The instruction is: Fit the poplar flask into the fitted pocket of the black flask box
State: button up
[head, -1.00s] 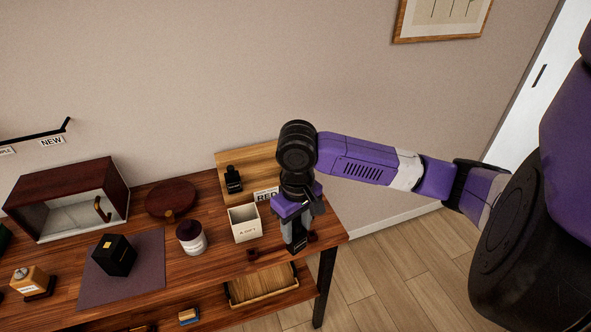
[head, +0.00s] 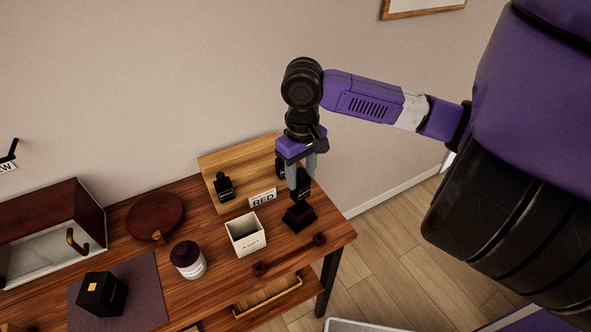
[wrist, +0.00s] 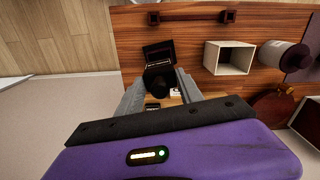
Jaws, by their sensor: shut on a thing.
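My gripper (head: 301,180) is shut on a small dark flask (head: 302,190), taken as the poplar flask; its label is too small to read. It hangs upright just above a dark stand (head: 299,217) near the right end of the table. The wrist view shows the flask's round dark top (wrist: 160,86) between the grey fingers, with the stand (wrist: 159,54) beyond. A black box with a gold patch (head: 101,295), seemingly the flask box, sits on the dark mat (head: 143,299) at the left. Its pocket cannot be made out.
A white open box (head: 246,236), a dark-lidded jar (head: 188,261) and a round red-brown case (head: 155,217) stand between stand and mat. Another black flask (head: 223,187) is on the wooden board (head: 243,160), near the RED sign (head: 263,199). A low dark rail (head: 290,256) runs along the front.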

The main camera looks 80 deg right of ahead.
aim_at(301, 199)
dwell(0.3)
jog(key=shift+f+b, duration=1.4)
jog(key=shift+f, duration=0.75)
jog(key=shift+f+b, duration=1.8)
jog(key=shift+f, duration=0.9)
jog(key=o, duration=1.3)
jog(key=shift+o, duration=0.2)
jog(key=shift+r, duration=0.1)
jog(key=shift+r, duration=3.85)
